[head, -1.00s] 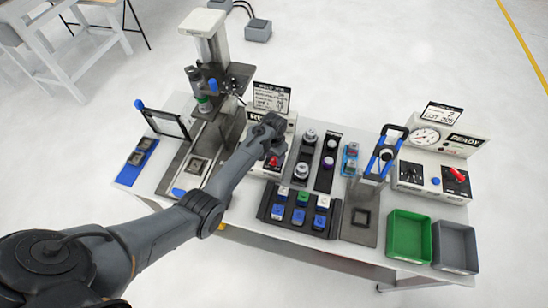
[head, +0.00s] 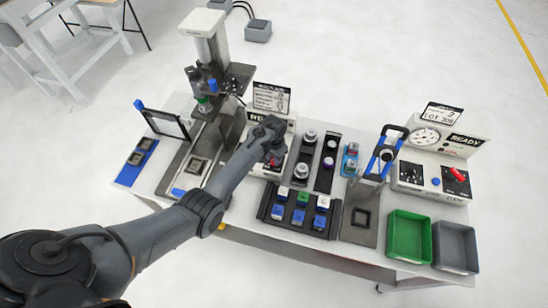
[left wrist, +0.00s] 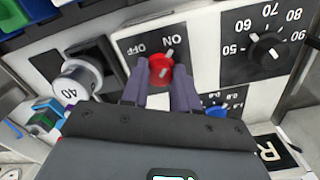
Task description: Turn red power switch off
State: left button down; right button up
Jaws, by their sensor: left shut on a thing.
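The red power switch (left wrist: 161,69) is a round red knob with a pale pointer mark, on a black plate lettered OFF and ON. In the left wrist view its pointer tilts up and right, toward the ON lettering. My left gripper (left wrist: 161,82) has its two purple-grey fingers on either side of the knob, shut on it. In the head view my left gripper (head: 271,150) is at the front of the white control box (head: 289,124) and covers most of the knob. My right gripper is not in view.
A numbered black dial (left wrist: 267,48) and a blue knob (left wrist: 217,110) sit right of the switch. Another panel with a red switch (head: 455,174) stands at the table's right.

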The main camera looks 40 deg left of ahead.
pick_arm(q)
jog(key=n+p, duration=0.2)
jog(key=n, duration=0.1)
jog(key=shift+r+n, duration=0.1)
jog(key=shift+n, duration=0.3)
jog(key=n+p, duration=0.1)
jog(key=n, duration=0.3)
jog(key=shift+d+n+p, duration=0.1)
jog(key=shift+n+p, duration=0.2)
jog(key=shift+p, duration=0.05)
jog(key=n, duration=0.4)
jog(key=shift+n, duration=2.8)
jog(key=c, duration=0.8)
grip_release()
jog(key=shift+c, duration=0.2)
